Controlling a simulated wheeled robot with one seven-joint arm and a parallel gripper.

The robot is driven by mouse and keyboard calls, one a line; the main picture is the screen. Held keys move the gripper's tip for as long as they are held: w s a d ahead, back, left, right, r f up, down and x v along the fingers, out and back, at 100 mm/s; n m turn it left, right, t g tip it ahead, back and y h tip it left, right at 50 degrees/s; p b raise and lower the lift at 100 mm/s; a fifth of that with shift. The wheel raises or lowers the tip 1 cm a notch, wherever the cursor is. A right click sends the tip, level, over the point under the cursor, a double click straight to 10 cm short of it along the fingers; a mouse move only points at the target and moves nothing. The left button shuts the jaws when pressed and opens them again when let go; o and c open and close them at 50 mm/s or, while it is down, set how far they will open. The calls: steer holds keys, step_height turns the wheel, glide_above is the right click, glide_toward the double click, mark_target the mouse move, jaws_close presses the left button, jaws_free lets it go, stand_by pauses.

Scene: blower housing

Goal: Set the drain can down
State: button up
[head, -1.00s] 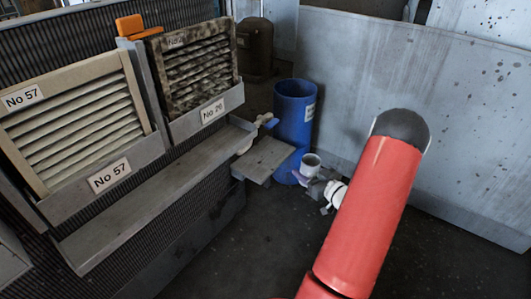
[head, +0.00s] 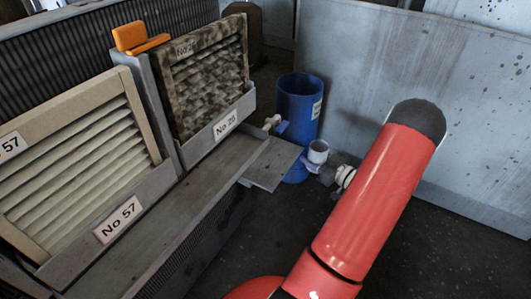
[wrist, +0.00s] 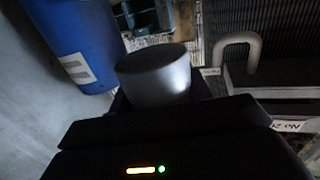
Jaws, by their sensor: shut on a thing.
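The drain can (head: 318,152) is a small light grey cup, upright in the head view. My gripper (head: 311,166) is shut on it, just right of the small grey shelf plate (head: 268,165) and in front of the blue barrel. In the wrist view the can (wrist: 157,72) shows as a grey cylinder above the dark gripper body (wrist: 165,118); the fingertips are mostly hidden there. The can appears held in the air beside the plate; its underside is hidden. A pale drain fitting with a blue handle (head: 281,127) sits behind the plate.
The blue barrel (head: 297,100) stands close behind the can; it also fills the upper left of the wrist view (wrist: 75,40). Framed filters No 57 (head: 85,165) and No 26 (head: 205,75) stand at left above a long ledge (head: 150,235). A grey wall panel (head: 390,75) is behind. Dark floor is clear in front.

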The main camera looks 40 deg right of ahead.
glide_above(267, 161)
step_height(267, 161, down, 2)
steer(key=shift+s+f+b, duration=0.1)
steer(key=shift+b, duration=0.2)
step_height(267, 161, down, 4)
steer(key=shift+f, duration=0.35)
steer(key=shift+f+b, duration=0.2)
steer(key=shift+b, duration=0.2)
steer(key=o, duration=1)
